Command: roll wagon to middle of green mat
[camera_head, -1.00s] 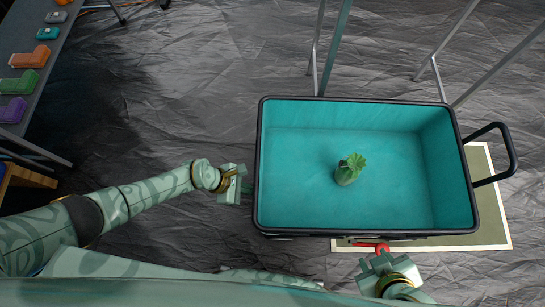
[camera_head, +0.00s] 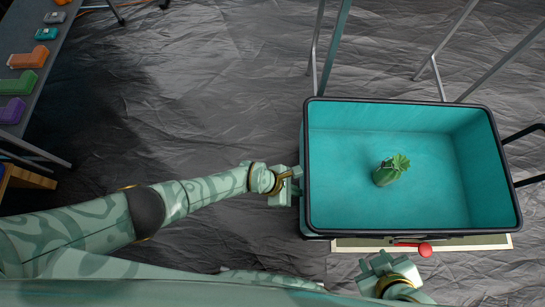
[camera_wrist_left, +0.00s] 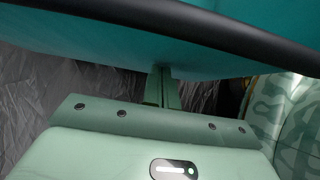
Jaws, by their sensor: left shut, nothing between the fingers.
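The wagon (camera_head: 312,210) is a teal, black-rimmed open bin with a black handle (camera_head: 526,181) on its right. It stands over the green mat (camera_head: 350,243), hiding most of it; a front strip shows. A leafy green vegetable (camera_head: 389,171) lies inside. My left gripper (camera_head: 293,183) is shut and empty against the wagon's left wall, below the rim; in the left wrist view its fingers (camera_wrist_left: 161,88) meet the teal wall (camera_wrist_left: 120,55). My right gripper (camera_head: 380,262) is in front of the wagon, near a red knob (camera_head: 425,250); its jaws are unclear.
Metal table legs (camera_head: 435,75) stand just behind the wagon at the back and right. A table with coloured blocks (camera_head: 20,85) is at the far left. Crumpled dark grey floor sheeting (camera_head: 200,110) is clear between that table and the wagon.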

